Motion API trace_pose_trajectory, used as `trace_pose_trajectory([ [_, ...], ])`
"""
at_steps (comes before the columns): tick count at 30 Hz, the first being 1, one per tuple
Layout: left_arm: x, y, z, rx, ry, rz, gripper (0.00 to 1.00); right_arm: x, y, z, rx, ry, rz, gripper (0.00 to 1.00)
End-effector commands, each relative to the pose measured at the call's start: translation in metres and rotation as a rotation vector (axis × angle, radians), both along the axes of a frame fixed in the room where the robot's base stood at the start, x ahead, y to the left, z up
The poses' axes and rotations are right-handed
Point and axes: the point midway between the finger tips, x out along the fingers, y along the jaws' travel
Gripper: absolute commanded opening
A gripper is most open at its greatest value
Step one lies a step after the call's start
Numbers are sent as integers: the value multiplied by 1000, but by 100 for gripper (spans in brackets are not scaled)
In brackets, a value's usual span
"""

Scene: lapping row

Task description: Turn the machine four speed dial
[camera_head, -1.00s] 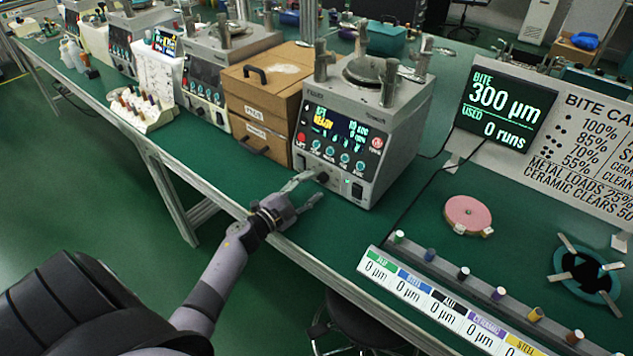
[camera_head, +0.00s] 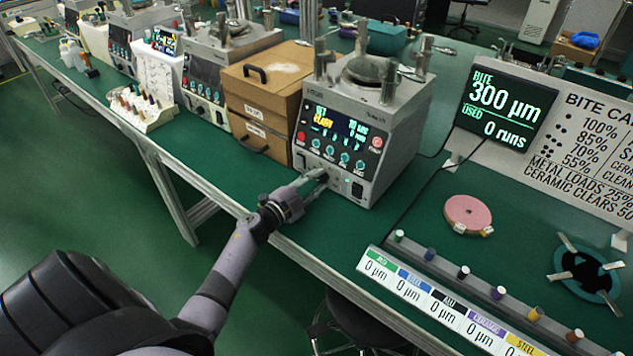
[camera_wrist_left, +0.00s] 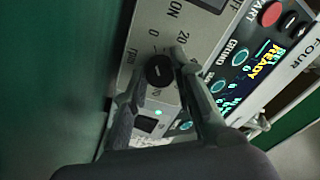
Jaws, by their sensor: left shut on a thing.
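Machine four (camera_head: 395,125) is a grey box with a lit screen and a row of teal-lit buttons, standing on the green bench. Its name, "FOUR", reads on the edge in the left wrist view, where the machine front (camera_wrist_left: 207,28) appears turned. The speed dial (camera_wrist_left: 159,71) is a round black knob with a light pointer mark, beside an rpm scale. My left gripper (camera_head: 320,178) reaches the lower front panel. In the left wrist view its fingers (camera_wrist_left: 157,68) sit either side of the dial, shut on it. In the head view the fingers largely hide the dial. My right gripper is not in view.
A red button (camera_wrist_left: 271,14) and the screen (camera_wrist_left: 265,62) are near the fingers. Brown boxes (camera_head: 262,95) stand left of the machine. A pink disc (camera_head: 467,213) and a labelled strip of several small pegs (camera_head: 440,300) lie to the right. The bench's front edge runs below my arm.

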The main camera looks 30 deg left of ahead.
Motion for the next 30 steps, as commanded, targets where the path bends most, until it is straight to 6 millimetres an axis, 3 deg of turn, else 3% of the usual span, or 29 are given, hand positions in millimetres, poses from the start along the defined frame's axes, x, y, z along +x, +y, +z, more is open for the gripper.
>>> trace_pose_trajectory([
  [7,0,0,0,0,0,0,0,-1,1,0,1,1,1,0],
  [19,0,0,0,55,-4,-1,0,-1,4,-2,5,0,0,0],
  [30,-1,0,-1,327,-24,-1,0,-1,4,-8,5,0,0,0],
])
